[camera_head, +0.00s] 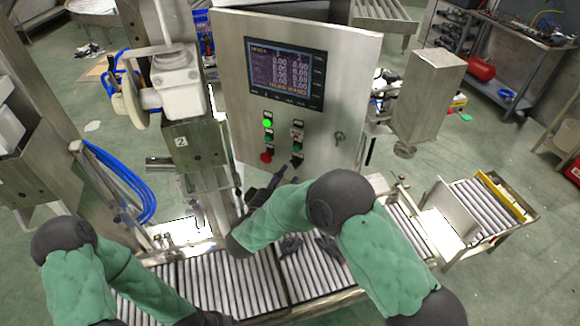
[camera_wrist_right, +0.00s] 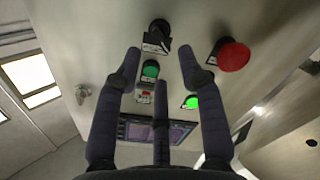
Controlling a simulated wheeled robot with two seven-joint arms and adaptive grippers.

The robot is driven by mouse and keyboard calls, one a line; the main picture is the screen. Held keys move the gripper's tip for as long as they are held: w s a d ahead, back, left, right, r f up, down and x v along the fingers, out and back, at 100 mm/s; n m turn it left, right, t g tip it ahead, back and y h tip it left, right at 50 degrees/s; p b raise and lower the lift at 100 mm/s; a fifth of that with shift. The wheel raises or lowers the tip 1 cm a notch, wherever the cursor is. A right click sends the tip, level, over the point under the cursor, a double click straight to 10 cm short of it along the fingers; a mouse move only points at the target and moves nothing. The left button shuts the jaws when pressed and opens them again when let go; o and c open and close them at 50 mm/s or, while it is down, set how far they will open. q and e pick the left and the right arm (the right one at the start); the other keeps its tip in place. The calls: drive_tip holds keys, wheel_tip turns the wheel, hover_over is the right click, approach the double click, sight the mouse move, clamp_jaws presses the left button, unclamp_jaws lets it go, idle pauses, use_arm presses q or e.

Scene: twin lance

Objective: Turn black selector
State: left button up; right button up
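The black selector (camera_head: 297,161) is at the lower right of the button group on the grey panel (camera_head: 345,100), below a green button (camera_head: 297,147). In the right wrist view the panel is upside down, and the selector (camera_wrist_right: 157,36) shows as a black knob with a label plate beside it. My right gripper (camera_head: 283,172) is just below and left of the selector in the head view. In the wrist view its fingers (camera_wrist_right: 162,62) are spread and empty, with the selector beyond and between the fingertips; no contact shows. My left gripper is out of view.
A red button (camera_wrist_right: 233,55) is close to the selector, beside a fingertip in the wrist view. A lit green button (camera_head: 267,123) and a screen (camera_head: 286,73) are higher on the panel. A roller conveyor (camera_head: 220,285) runs below. A metal box (camera_head: 428,95) stands right of the panel.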

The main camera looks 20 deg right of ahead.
sight(293, 165)
drive_tip(key=shift+x, duration=2.8)
clamp_jaws()
